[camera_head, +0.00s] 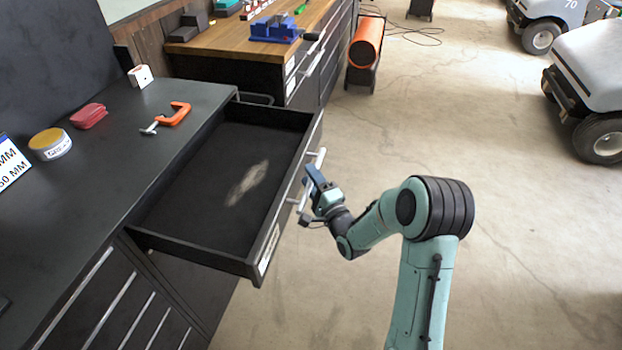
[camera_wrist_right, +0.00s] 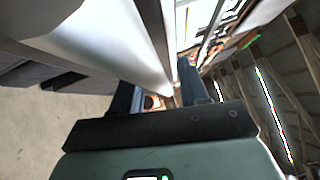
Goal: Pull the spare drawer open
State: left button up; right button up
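The spare drawer (camera_head: 192,242) is pulled well out of the dark cabinet, its black inside bare except for a pale scuffed patch. Its silver bar handle (camera_head: 319,159) runs along the front panel. My right gripper (camera_head: 312,184) is at the middle of this handle, with a blue finger overlapping the bar. In the right wrist view, a large silver surface (camera_wrist_right: 115,40) hides part of the left-hand finger, and a gap shows between the fingers (camera_wrist_right: 158,97). I cannot tell whether they press on the bar. My left gripper is not in view.
The dark worktop (camera_head: 100,180) holds an orange clamp (camera_head: 174,115), a red case (camera_head: 88,115), a round tin (camera_head: 50,144) and a white block (camera_head: 140,77). A wooden bench with a blue vise (camera_head: 275,27) stands behind. The floor right of the drawer is clear; carts stand far right.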

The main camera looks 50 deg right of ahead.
jog(key=shift+s+a, duration=0.1)
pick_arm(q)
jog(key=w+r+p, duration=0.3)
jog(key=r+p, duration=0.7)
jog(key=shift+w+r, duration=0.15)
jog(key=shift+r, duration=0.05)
pick_arm(e)
jog(key=v, duration=1.3)
jog(key=shift+s, duration=0.1)
jog(key=shift+f, duration=0.1)
